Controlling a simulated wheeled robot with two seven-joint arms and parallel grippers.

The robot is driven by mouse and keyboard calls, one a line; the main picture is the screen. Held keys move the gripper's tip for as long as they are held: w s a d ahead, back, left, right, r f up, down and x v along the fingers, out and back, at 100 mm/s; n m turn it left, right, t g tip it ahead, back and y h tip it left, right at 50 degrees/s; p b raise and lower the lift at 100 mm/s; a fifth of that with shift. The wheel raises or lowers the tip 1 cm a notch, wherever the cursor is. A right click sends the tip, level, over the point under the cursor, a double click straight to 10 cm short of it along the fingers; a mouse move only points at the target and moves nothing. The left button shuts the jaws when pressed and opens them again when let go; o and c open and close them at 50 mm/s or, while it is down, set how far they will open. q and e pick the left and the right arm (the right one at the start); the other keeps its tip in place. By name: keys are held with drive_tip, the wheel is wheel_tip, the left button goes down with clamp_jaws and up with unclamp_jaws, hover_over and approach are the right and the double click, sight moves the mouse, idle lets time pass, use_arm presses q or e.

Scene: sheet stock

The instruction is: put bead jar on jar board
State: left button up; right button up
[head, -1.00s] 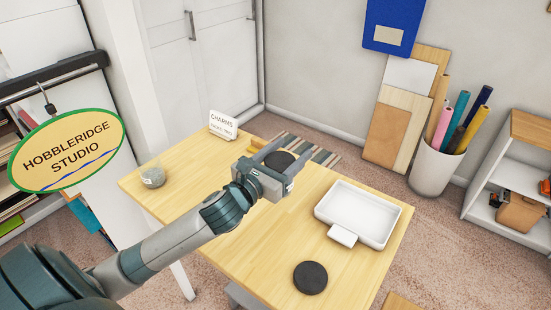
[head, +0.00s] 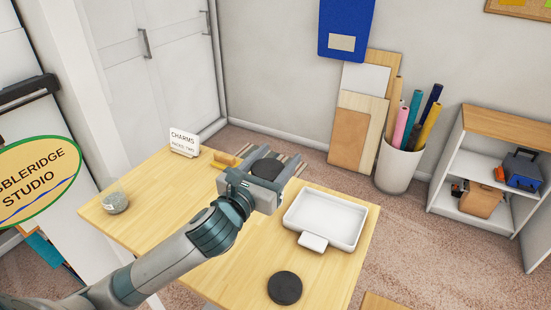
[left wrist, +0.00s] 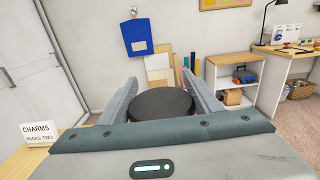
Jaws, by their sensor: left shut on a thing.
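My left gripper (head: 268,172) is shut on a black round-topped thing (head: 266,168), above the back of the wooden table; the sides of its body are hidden. The black top also shows between the fingers in the left wrist view (left wrist: 162,103). A small clear jar of grey beads (head: 115,203) with a white label stands at the table's left, away from the gripper. A black disc (head: 284,288) lies near the front edge. I cannot tell which thing is the jar board. My right gripper is not in view.
A white tray (head: 290,221) with a tab lies right of my gripper. A white "CHARMS" sign (head: 184,142) stands at the back left, near a small wooden piece (head: 222,160). The table (head: 165,225) is clear between the bead jar and my arm.

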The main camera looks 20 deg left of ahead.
use_arm(q)
drive_tip(key=s+d+f+n+y, duration=0.1)
drive_tip(key=s+d+f, duration=0.2)
drive_tip(key=s+f, duration=0.2)
wheel_tip(320, 180, down, 2)
drive_tip(key=shift+d+f+y, duration=0.1)
drive_tip(key=shift+d+y, duration=0.2)
